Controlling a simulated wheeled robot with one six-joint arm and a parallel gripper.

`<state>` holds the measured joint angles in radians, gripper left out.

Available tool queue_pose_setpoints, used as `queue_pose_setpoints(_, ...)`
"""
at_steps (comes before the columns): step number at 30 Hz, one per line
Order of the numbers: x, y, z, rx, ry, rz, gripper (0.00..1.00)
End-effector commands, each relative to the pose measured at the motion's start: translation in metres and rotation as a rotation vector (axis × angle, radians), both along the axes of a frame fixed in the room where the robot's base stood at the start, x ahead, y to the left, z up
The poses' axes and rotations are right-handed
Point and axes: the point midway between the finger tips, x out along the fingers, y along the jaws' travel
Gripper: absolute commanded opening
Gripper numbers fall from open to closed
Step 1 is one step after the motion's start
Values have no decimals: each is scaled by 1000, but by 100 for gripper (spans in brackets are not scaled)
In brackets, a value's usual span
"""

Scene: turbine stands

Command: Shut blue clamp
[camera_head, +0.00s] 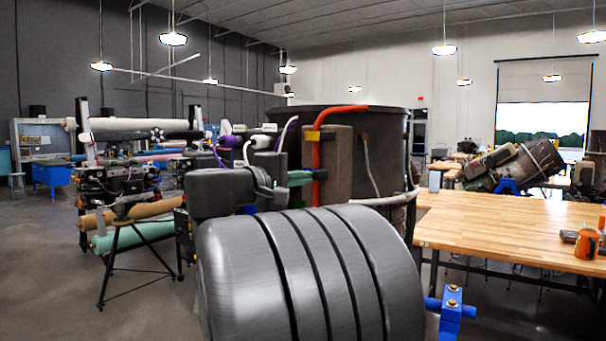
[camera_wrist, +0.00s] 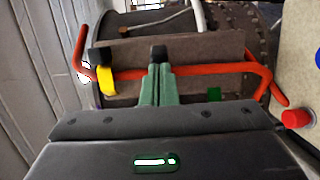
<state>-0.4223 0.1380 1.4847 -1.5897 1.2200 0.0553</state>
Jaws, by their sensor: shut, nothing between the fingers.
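My gripper (camera_wrist: 158,56) is shut and empty, its green fingers together with dark tips. In the head view my gripper (camera_head: 305,177) is in front of the dark turbine casing, close to a red pipe (camera_head: 317,165). In the wrist view the red pipe (camera_wrist: 205,69) runs across beyond the fingers; I cannot tell if they touch it. A yellow clamp (camera_wrist: 107,81) with a black part sits around the pipe, left of the fingers. A blue bracket (camera_head: 450,312) with brass bolts shows at lower right in the head view; I cannot tell if it is the blue clamp.
The dark round turbine casing (camera_head: 360,125) stands directly ahead. A wooden table (camera_head: 510,228) is at the right, with an orange tool (camera_head: 587,242) on it. A rack with rolls (camera_head: 140,130) and a tripod (camera_head: 125,240) stand at left. Open floor lies at far left.

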Motion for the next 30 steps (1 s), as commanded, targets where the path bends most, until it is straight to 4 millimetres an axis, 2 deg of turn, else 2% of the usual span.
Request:
queue_pose_setpoints(17,5,-7,-2,1,0,12,0)
queue_pose_setpoints(30,6,-31,-5,1,-2,215,0)
